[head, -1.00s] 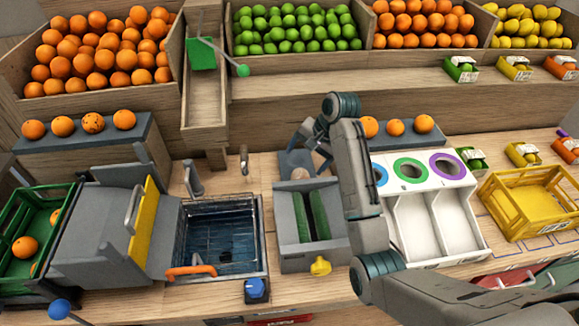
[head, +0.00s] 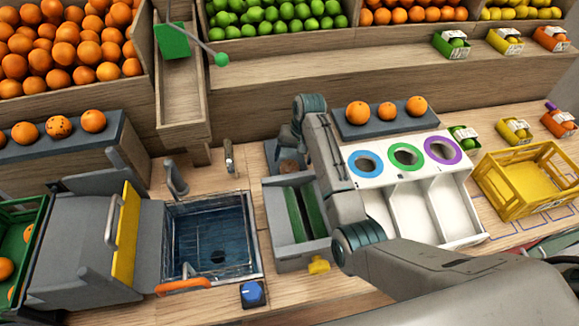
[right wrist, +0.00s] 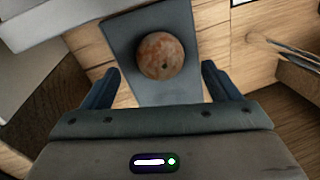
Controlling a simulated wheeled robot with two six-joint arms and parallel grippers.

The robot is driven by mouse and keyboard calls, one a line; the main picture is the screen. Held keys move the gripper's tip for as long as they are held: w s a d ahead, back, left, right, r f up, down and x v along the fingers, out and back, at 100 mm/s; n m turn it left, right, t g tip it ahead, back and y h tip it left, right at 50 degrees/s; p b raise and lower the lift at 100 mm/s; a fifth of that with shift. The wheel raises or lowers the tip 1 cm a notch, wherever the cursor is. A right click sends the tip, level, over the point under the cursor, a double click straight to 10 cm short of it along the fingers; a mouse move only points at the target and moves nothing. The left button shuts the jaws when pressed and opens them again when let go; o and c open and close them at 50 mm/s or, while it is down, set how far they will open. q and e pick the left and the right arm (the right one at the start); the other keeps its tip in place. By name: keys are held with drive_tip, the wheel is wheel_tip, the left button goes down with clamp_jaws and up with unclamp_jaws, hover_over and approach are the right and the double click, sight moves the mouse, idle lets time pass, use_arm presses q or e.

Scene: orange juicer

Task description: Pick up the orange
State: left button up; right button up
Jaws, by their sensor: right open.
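A dull, brownish orange (right wrist: 161,55) with a small dark spot rests on a grey pad (right wrist: 122,41) in the right wrist view. My right gripper (right wrist: 161,85) is open, and its two dark fingers stand apart to either side, just short of the orange, with no contact visible. In the head view my right gripper (head: 287,150) is over the small grey pad behind the green-striped grey unit (head: 297,222). The orange (head: 289,167) is mostly hidden there by the gripper. My left gripper is not in view.
Three brighter oranges (head: 387,110) sit on a dark slab behind the white three-hole sorter (head: 425,205), right of my arm. A yellow crate (head: 533,185) stands farther right. A sink basin (head: 210,240) lies left of the grey unit. Fruit bins line the back.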

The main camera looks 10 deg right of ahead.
sight(292, 163)
drive_tip(key=f+p, duration=0.1)
drive_tip(key=f, duration=0.1)
drive_tip(key=f+p, duration=0.1)
drive_tip(key=f, duration=0.1)
drive_tip(key=shift+a, duration=0.4)
drive_tip(key=shift+w+f, duration=0.1)
drive_tip(key=shift+f, duration=0.3)
drive_tip(key=c, duration=1.1)
